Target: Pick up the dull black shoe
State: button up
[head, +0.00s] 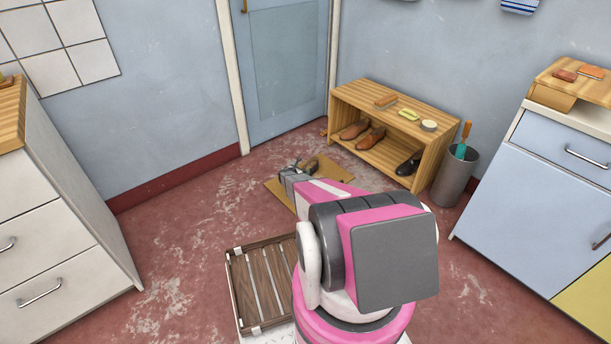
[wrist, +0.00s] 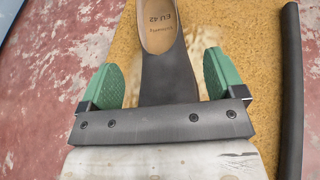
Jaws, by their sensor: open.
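A dull, dark shoe (wrist: 168,80) with a tan insole marked "EU 42" lies on the tan mat (wrist: 265,70) in the wrist view. A shiny black shoe (head: 408,164) sits on the bench's lower shelf.
A slatted rack (head: 262,284) is near my base. A dark bar (wrist: 291,90) runs along the wrist view's right.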

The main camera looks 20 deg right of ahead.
jog(key=x, duration=0.5)
jog(key=shift+s+a+f, duration=0.1)
jog(key=shift+a+f, duration=0.05)
jog(key=shift+f, duration=0.15)
jog(key=c, duration=1.5)
jog(key=shift+r, duration=0.1)
jog(key=shift+c, duration=0.2)
